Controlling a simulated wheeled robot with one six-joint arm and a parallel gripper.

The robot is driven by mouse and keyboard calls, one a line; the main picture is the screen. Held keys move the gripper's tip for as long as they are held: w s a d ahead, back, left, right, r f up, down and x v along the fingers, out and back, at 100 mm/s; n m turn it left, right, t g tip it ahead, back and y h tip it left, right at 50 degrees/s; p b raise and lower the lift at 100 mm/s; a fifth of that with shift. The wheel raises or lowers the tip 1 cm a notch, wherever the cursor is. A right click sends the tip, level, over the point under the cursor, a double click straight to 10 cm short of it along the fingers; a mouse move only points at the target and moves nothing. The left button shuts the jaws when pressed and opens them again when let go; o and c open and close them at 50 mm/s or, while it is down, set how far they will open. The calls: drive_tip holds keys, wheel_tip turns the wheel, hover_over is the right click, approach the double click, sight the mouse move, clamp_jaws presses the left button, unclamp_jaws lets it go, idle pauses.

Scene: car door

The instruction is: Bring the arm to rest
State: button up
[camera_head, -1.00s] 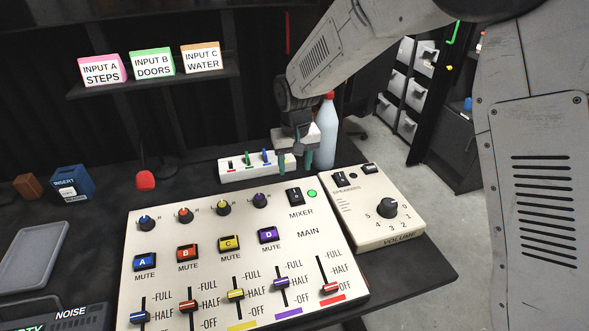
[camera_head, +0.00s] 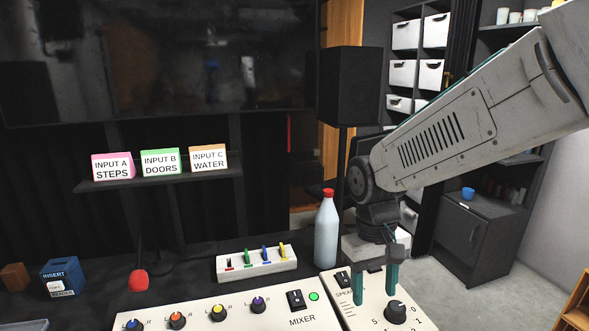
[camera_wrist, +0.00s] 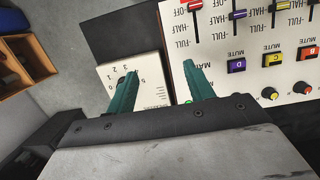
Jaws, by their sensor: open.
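My gripper (camera_head: 375,285) hangs from my arm above the speakers box at the right of the desk. Its two green fingers are apart, with nothing between them. In the wrist view my gripper (camera_wrist: 157,90) shows the same open fingers, over the cream speakers box (camera_wrist: 150,75) and beside the mixer (camera_wrist: 240,50). The speakers box (camera_head: 345,312) with its black volume knob (camera_head: 396,312) lies below the fingers in the head view. I cannot tell exactly how high the fingers are above it.
A clear bottle with a red cap (camera_head: 326,230) stands just left of my gripper. A white strip with coloured switches (camera_head: 257,263) lies behind the mixer (camera_head: 240,312). A black speaker (camera_head: 349,85) and a dark cabinet (camera_head: 475,235) stand behind.

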drive_tip(key=s+d+r+m+t, duration=0.1)
drive_tip(key=s+d+r, duration=0.3)
drive_tip(key=s+d, duration=0.2)
drive_tip(key=s+d+r+m+t, duration=0.2)
drive_tip(key=s+d+r, duration=0.2)
drive_tip(key=s, duration=0.7)
drive_tip(key=shift+s+d+y, duration=0.3)
drive_tip(key=shift+d, duration=0.7)
